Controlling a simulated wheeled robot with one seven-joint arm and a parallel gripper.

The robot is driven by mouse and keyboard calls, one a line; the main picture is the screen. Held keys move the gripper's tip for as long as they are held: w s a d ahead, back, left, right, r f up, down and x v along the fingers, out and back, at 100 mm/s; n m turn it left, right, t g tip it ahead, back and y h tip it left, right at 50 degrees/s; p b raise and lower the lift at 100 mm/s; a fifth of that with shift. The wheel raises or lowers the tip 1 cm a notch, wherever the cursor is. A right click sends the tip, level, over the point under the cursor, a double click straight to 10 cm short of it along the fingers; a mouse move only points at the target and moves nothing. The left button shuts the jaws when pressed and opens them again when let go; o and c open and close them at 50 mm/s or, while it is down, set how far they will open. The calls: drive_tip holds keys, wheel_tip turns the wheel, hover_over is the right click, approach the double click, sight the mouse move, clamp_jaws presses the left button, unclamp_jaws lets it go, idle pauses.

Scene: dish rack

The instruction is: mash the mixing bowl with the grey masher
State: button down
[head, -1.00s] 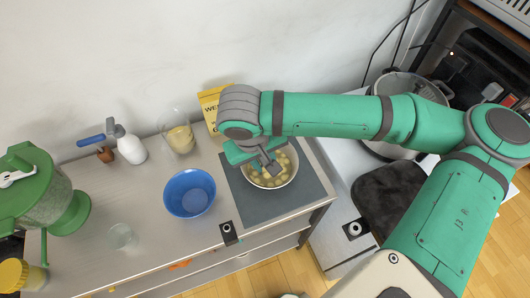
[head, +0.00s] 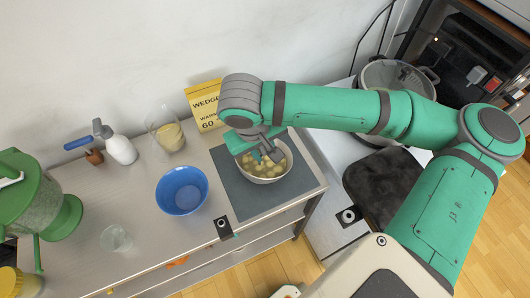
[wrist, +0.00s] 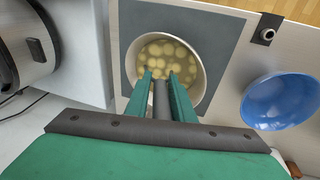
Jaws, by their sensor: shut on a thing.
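The mixing bowl (head: 283,176) is pale, and holds several yellowish lumps in liquid. It sits on a dark grey mat (head: 245,200) near the right end of the counter, and also shows in the wrist view (wrist: 201,84). My gripper (head: 268,151) is over the bowl, pointing down into it. In the wrist view my gripper (wrist: 162,84) has its two green fingers on either side of a dark grey shaft, the grey masher (wrist: 161,105). The masher's lower end is hidden, so I cannot tell whether it touches the lumps.
A blue bowl (head: 182,190) stands left of the mat. A yellow box (head: 205,106), a glass jar (head: 165,132), a white bottle (head: 121,150) and a green dispenser (head: 35,200) stand farther left and back. A large pot (head: 432,84) is right of the counter.

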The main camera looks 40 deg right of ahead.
idle(0.4)
drive_tip(key=d+r, duration=0.1)
drive_tip(key=w+d, duration=0.1)
drive_tip(key=shift+w+d+r, duration=0.1)
drive_tip(key=shift+d+r, duration=0.25)
drive_tip(key=shift+r, duration=0.05)
drive_tip(key=shift+x, duration=0.85)
drive_tip(key=shift+a, duration=0.25)
drive_tip(key=shift+w+a+r, duration=0.1)
drive_tip(key=shift+a+r, duration=0.2)
drive_tip(key=shift+a, duration=0.55)
drive_tip(key=shift+s+a+r, duration=0.1)
drive_tip(key=shift+a+r, duration=0.15)
drive_tip(key=shift+a, duration=0.55)
drive_tip(key=shift+w+a+r, duration=0.1)
drive_tip(key=shift+a+r, duration=0.2)
drive_tip(key=shift+a, duration=0.55)
